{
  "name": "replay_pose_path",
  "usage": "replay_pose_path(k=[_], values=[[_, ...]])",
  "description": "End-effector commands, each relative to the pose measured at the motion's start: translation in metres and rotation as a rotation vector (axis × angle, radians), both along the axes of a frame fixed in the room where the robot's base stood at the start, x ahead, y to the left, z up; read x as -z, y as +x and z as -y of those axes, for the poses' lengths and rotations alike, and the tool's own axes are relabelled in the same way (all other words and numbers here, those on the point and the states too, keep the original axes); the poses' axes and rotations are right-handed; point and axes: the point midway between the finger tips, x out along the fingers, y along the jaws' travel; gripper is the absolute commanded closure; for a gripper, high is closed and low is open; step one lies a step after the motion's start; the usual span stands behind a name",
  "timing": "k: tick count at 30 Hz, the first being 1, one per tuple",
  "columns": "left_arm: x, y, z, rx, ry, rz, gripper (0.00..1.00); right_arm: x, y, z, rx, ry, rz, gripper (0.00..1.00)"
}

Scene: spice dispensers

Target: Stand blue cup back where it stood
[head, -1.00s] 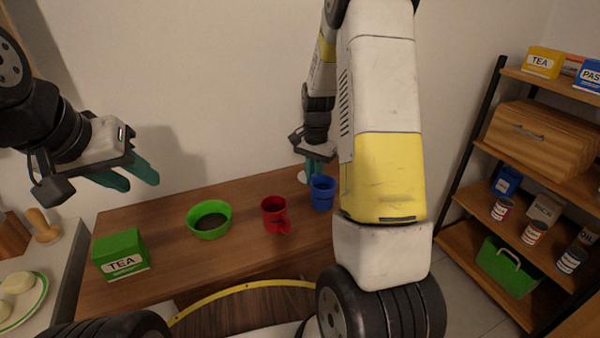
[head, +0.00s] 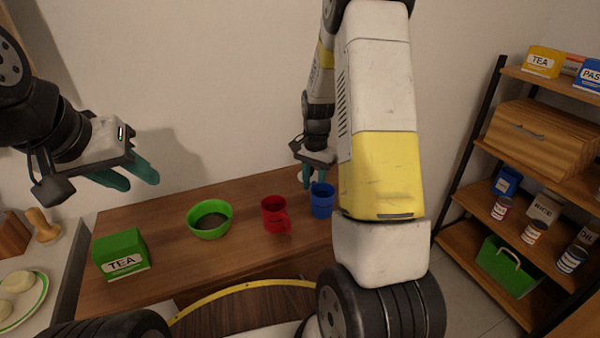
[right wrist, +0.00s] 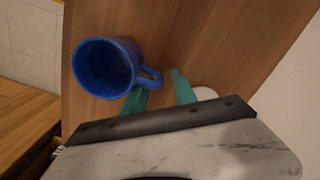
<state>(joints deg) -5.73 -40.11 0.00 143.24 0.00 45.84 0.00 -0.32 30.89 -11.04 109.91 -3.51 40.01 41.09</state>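The blue cup (head: 321,203) stands upright at the right part of the wooden table, right of the red cup (head: 274,213). In the right wrist view the blue cup (right wrist: 103,67) shows its open mouth, and its handle points toward my fingers. My right gripper (head: 313,178) is just behind and above the cup. My left gripper (head: 132,178) is open and empty, raised above the table's left side.
A green bowl (head: 209,220) with dark contents and a green tea box (head: 121,254) stand on the table (head: 165,245). A small white item (right wrist: 205,93) is partly hidden behind a right finger. A shelf (head: 462,196) with boxes and tins stands at the right.

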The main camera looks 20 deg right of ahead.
Motion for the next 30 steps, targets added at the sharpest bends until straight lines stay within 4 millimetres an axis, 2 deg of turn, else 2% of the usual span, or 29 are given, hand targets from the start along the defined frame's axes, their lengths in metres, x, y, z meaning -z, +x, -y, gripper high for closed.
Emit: replay_pose_path(k=[12, 15, 22, 26, 30], values=[[0.0, 0.0, 0.0, 0.0, 0.0, 0.0, 0.64, -0.084, 0.003, 0.002, 0.0, 0.0, 0.006, 0.67], [0.0, 0.0, 0.0, 0.0, 0.0, 0.0, 0.64, -0.1, 0.004, 0.003, 0.001, 0.0, 0.006, 0.67], [0.0, 0.0, 0.0, 0.0, 0.0, 0.0, 0.64, -0.122, 0.0, 0.001, -0.013, 0.005, 0.013, 0.67], [0.0, 0.0, 0.0, 0.0, 0.0, 0.0, 0.64, -0.15, -0.016, -0.009, -0.083, 0.028, 0.072, 0.67], [0.0, 0.0, 0.0, 0.0, 0.0, 0.0, 0.64, -0.193, -0.052, -0.027, -0.229, 0.057, 0.184, 0.67]])
